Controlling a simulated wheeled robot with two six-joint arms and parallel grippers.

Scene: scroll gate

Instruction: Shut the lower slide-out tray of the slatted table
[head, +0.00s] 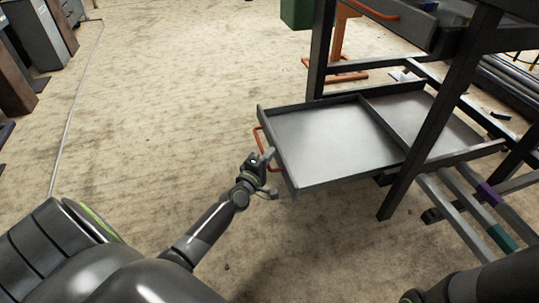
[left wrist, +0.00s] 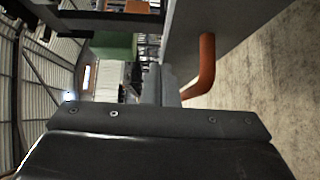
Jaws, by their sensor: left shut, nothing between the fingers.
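The lower slide-out tray (head: 320,145) is a shallow grey metal tray with a divider. In the head view it sticks out to the left from under the dark slatted table (head: 452,105). An orange handle (head: 259,138) is on its front panel and also shows in the left wrist view (left wrist: 204,70), beside the tray's grey front panel (left wrist: 228,28). My left gripper (head: 266,157) is shut and empty, close to the tray's front beside the handle; I cannot tell whether it touches. In the left wrist view the gripper (left wrist: 155,122) fills the lower part. My right gripper is not in view.
An upper drawer (head: 395,20) with an orange handle (head: 372,9) sits above the tray. Lower slats (head: 465,215) with coloured bands run below. A green bin (head: 296,14) and orange stand (head: 337,50) are behind.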

